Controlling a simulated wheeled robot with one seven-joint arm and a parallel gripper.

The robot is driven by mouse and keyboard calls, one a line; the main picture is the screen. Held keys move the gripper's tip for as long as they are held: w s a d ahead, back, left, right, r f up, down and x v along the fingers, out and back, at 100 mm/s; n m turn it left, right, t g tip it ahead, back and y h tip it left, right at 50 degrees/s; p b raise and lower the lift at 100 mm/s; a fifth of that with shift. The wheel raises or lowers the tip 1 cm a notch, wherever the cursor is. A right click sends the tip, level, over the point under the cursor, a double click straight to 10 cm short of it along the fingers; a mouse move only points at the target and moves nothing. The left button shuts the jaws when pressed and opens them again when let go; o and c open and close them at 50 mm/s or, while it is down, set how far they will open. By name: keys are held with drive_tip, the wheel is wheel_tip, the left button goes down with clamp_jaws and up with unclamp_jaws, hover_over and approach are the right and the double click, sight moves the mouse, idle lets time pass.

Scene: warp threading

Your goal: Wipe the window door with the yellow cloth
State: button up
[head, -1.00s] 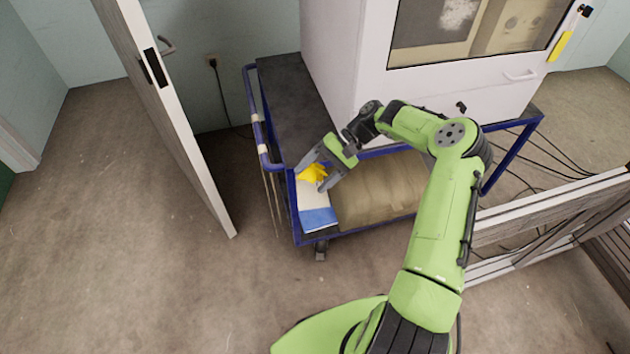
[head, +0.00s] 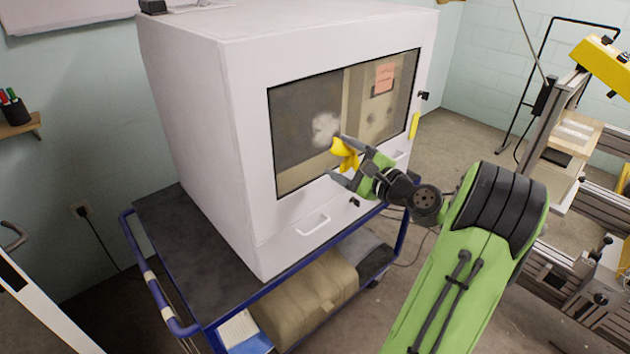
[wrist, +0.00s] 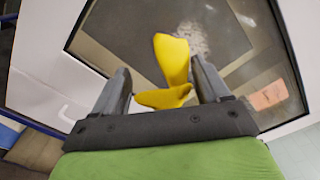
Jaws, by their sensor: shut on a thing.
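The yellow cloth (head: 345,154) is held in my gripper (head: 337,158), in front of the window door (head: 300,167) of a white cabinet. In the wrist view the cloth (wrist: 173,60) sticks up between the two fingers of my gripper (wrist: 163,85). A whitish smudge (head: 325,128) shows on the window door, just left of and above the cloth. It also shows in the wrist view (wrist: 198,38), partly behind the cloth. I cannot tell whether the cloth touches the glass.
The white cabinet (head: 200,110) stands on a blue-framed cart (head: 170,230). A white handle (head: 312,224) sticks out below the window. A pink note (head: 385,77) is at the window's upper right. Yellow and grey machinery (head: 605,65) stands at the right.

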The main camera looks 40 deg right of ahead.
sight(313, 139)
drive_tip(key=shift+r, duration=0.3)
drive_tip(key=shift+w+f+p, duration=0.1)
drive_tip(key=shift+w+p, duration=0.55)
drive_tip(key=shift+w, duration=1.9)
drive_tip(key=shift+w+p, duration=0.5)
drive_tip(key=shift+w, duration=0.35)
